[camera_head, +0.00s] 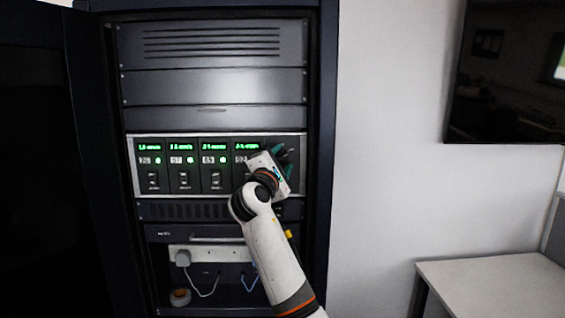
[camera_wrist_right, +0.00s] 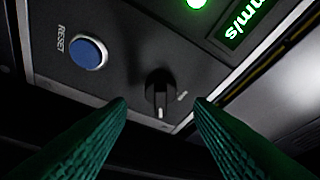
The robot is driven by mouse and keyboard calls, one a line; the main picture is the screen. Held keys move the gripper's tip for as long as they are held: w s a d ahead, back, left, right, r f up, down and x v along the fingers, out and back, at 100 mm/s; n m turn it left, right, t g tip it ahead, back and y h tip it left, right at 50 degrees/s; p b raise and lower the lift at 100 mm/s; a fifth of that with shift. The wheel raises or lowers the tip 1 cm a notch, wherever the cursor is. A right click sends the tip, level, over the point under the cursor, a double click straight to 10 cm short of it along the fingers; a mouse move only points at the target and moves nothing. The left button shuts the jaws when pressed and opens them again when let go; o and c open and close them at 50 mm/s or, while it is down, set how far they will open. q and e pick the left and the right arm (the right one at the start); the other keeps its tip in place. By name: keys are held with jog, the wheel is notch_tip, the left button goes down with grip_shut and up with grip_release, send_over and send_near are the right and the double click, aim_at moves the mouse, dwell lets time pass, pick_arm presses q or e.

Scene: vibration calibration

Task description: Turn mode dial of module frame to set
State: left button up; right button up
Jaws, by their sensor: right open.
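The module frame (camera_head: 222,187) is a light-edged panel in the dark rack, with several modules showing green displays. The mode dial (camera_wrist_right: 159,92) is a small black knob with a white pointer mark, in the middle of the right wrist view. My right gripper (camera_wrist_right: 161,104) is open, its two green fingers reaching in on either side below the dial. I cannot tell whether they touch it. In the head view my right gripper (camera_head: 284,150) is at the right end of the frame and hides the dial. My left gripper is not in view.
A blue RESET button (camera_wrist_right: 88,52) sits beside the dial, with a lit green lamp (camera_wrist_right: 196,3) above. The open rack door (camera_head: 40,160) stands at left. A power strip (camera_head: 210,254) with cables is lower down. A white desk (camera_head: 490,285) stands at right.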

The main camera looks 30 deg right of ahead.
jog(key=b+v, duration=0.4)
jog(key=v, duration=0.6)
jog(key=shift+a, duration=0.3)
jog(key=shift+s+f, duration=0.1)
